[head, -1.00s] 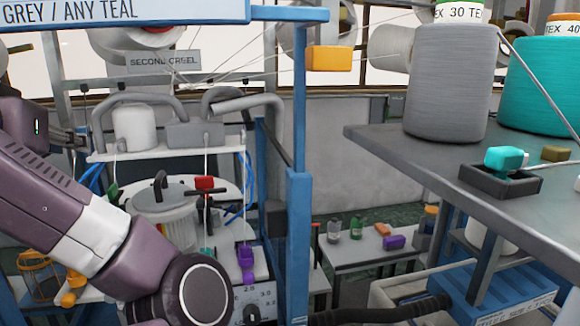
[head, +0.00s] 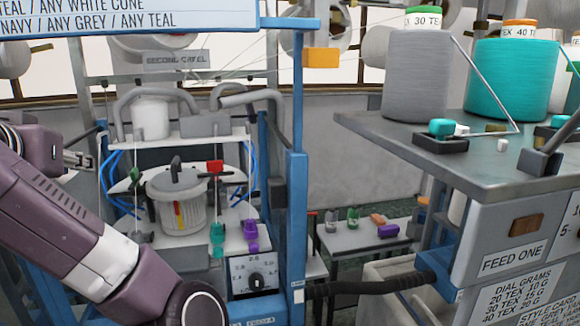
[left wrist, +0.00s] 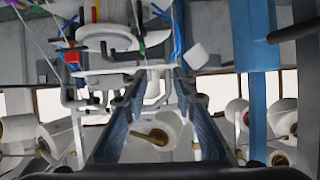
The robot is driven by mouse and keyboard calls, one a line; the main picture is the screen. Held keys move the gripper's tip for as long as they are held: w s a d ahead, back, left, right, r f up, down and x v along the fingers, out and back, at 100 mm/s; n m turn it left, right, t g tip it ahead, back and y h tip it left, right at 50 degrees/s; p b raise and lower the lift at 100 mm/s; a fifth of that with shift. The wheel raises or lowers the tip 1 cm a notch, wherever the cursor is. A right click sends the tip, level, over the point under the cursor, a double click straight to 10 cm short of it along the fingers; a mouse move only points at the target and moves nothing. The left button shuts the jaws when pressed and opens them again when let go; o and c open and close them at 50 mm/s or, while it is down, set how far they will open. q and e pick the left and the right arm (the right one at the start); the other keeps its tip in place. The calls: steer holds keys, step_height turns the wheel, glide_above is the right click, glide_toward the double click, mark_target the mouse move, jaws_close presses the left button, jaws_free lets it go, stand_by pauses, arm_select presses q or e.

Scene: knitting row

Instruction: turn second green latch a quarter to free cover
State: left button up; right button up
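A small green latch (head: 135,176) sits at the left edge of a round white cover (head: 230,182) behind a lidded clear canister (head: 180,205). A red latch (head: 215,166) with a dark bar is at the canister's right. Only one green latch shows clearly. In the left wrist view, which looks upside down, a green piece (left wrist: 142,48) and a red piece (left wrist: 72,58) show near the round parts. My left gripper (head: 85,160) points right from the left edge, short of the green latch. Its long fingers (left wrist: 157,80) are apart and empty. My right gripper is out of view.
A blue post (head: 298,210) stands right of the canister. A grey table (head: 490,160) with yarn cones is at right. White cones show in the wrist view.

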arm_select(q)
steer(key=s+d+f+m+g, duration=0.1)
steer(key=s+f+g, duration=0.1)
steer(key=f, duration=1.4)
steer(key=s+d+f+m+g, duration=0.1)
steer(key=s+d+f+g, duration=0.1)
steer(key=f, duration=1.4)
steer(key=s+d+f+m+g+h, duration=0.1)
steer(key=s+d+f+g+h, duration=0.15)
steer(key=s+d+f, duration=0.7)
steer(key=s+d+f+m+g+h, duration=0.1)
steer(key=s+d+f+m+g, duration=0.2)
steer(key=s+f, duration=1.1)
steer(key=s+f+n+b, duration=0.1)
steer(key=s+f+b, duration=0.15)
steer(key=f, duration=1.35)
steer(key=s+f+b, duration=0.1)
steer(key=f+b, duration=0.3)
steer(key=f, duration=1.3)
steer(key=s+a+f+g+b, duration=0.2)
steer(key=s+f+b, duration=0.3)
steer(key=s+f, duration=1.1)
step_height(320, 180, down, 4)
steer(key=shift+s+f, duration=0.1)
steer(key=shift+s, duration=0.15)
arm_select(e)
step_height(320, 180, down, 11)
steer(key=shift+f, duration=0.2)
arm_select(q)
steer(key=shift+a, duration=0.1)
